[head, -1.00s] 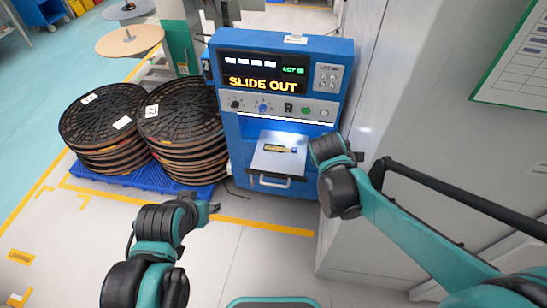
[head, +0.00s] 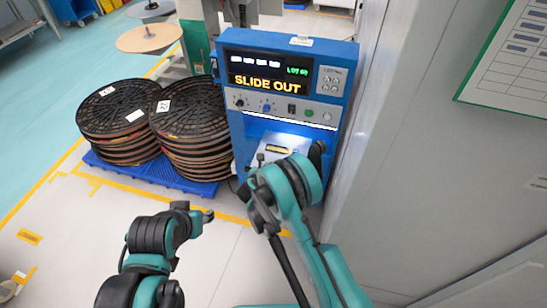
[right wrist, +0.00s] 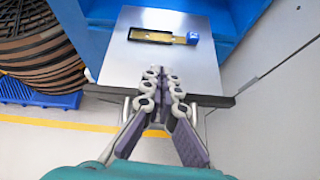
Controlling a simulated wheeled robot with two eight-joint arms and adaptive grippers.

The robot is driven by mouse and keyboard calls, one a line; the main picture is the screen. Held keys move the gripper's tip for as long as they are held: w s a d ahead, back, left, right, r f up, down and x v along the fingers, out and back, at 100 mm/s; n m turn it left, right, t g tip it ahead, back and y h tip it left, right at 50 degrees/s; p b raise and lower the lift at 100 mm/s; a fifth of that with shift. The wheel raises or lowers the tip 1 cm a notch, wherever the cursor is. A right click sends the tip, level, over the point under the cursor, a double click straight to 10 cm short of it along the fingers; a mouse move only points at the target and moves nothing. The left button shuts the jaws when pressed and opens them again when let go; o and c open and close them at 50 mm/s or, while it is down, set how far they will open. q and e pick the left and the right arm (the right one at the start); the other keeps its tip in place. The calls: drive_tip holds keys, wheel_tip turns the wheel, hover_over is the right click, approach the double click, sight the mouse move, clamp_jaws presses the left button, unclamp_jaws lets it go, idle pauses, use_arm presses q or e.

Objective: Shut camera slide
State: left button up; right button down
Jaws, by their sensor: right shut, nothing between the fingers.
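The camera slide (head: 287,139) is a silver plate that sticks out of the blue station (head: 228,130), whose display reads "SLIDE OUT" (head: 268,86). A dark strip with a blue end (right wrist: 165,37) lies on the plate, which also shows in the right wrist view (right wrist: 120,60). My right gripper (right wrist: 165,75) is shut and empty, its tips over the plate's front part in that view; whether they touch it is unclear. In the head view my right arm covers the slide's front. My left gripper (head: 205,216) is apart, over the floor.
Stacks of black reels (head: 115,105) stand on a blue pallet (head: 105,168) left of the station. A grey cabinet wall (head: 400,130) stands close on the right. The floor in front is open, with yellow lines.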

wheel_tip(320, 180, down, 2)
drive_tip(key=n, duration=0.1)
drive_tip(key=b, duration=0.4)
approach(278, 152)
drive_tip(key=f, duration=0.1)
drive_tip(key=w+f, duration=0.1)
drive_tip(key=f, duration=0.2)
drive_tip(key=shift+w+d, duration=0.3)
drive_tip(key=shift+w, duration=0.1)
drive_tip(key=shift+w+d+r+b, duration=0.1)
drive_tip(key=shift+w+d+b, duration=0.1)
drive_tip(key=shift+w, duration=0.35)
drive_tip(key=shift+w+d+r+b, duration=0.1)
drive_tip(key=shift+w+b, duration=0.05)
drive_tip(key=shift+w, duration=0.35)
drive_tip(key=shift+w+d, duration=0.15)
drive_tip(key=shift+w, duration=0.4)
drive_tip(key=shift+r, duration=0.15)
